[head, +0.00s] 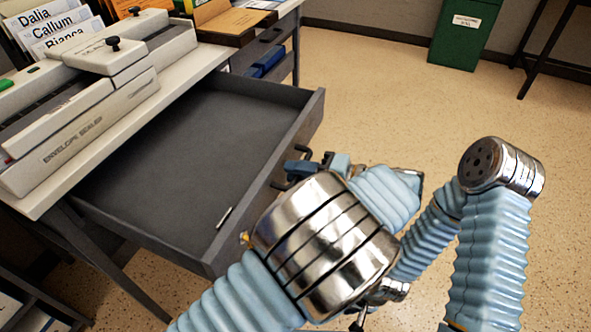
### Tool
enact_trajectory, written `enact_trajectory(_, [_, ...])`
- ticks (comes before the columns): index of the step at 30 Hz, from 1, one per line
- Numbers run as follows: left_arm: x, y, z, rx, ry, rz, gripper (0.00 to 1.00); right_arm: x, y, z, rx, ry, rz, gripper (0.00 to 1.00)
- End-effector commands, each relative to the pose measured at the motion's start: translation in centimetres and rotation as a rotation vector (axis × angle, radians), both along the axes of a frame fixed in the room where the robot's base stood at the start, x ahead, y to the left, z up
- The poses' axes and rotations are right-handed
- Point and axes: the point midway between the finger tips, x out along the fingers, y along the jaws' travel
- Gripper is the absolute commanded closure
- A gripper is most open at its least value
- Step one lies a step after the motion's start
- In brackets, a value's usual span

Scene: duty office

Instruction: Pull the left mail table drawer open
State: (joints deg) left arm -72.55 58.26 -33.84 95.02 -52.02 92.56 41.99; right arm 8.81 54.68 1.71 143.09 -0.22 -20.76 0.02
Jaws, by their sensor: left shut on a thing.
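The left mail table drawer (185,165) is grey and stands pulled well out from under the mail table (205,58). Its inside looks empty apart from a small pale strip near the front. My left gripper (293,168) is at the outer face of the drawer front, shut on the dark drawer handle (280,184). My left arm hides part of the front's near end. My right arm shows at the right, bent, with its lower end behind my left arm; I cannot make out its gripper.
An envelope sealer (85,130) and name-labelled mail dividers (55,28) stand on the table. A second drawer front with a blue item (268,62) is farther along. A green bin (460,35) stands at the back.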

Motion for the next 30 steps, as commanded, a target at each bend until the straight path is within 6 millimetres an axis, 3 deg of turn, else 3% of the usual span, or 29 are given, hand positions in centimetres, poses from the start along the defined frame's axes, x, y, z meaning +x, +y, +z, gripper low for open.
enact_trajectory(9, [0.0, 0.0, -0.1, -0.002, 0.002, 0.0, 1.0, 0.0, 0.0, 0.0, 0.0, 0.0, 0.0, 0.57])
enact_trajectory(10, [0.0, 0.0, -0.1, -0.002, 0.002, 0.0, 0.79, 0.0, 0.0, 0.0, 0.0, 0.0, 0.0, 0.57])
enact_trajectory(13, [0.0, 0.0, -0.1, -0.001, 0.001, 0.0, 0.66, 0.0, 0.0, 0.0, 0.0, 0.0, 0.0, 0.57])
enact_trajectory(23, [0.0, 0.0, 0.3, -0.001, -0.001, 0.0, 0.66, 0.0, 0.0, 0.0, 0.0, 0.0, 0.0, 0.57])
enact_trajectory(28, [0.0, -0.1, 3.0, -0.005, -0.003, -0.001, 0.66, 0.0, 0.0, 0.1, 0.0, 0.0, 0.0, 0.57])
enact_trajectory(29, [-0.3, -0.1, 3.6, -0.004, -0.003, -0.001, 0.58, 0.0, 0.0, 0.0, 0.0, 0.0, 0.0, 0.57])
enact_trajectory(30, [-1.1, -0.2, 4.5, -0.004, -0.005, -0.003, 0.42, 0.0, 0.0, 0.0, 0.0, 0.0, 0.0, 0.57])
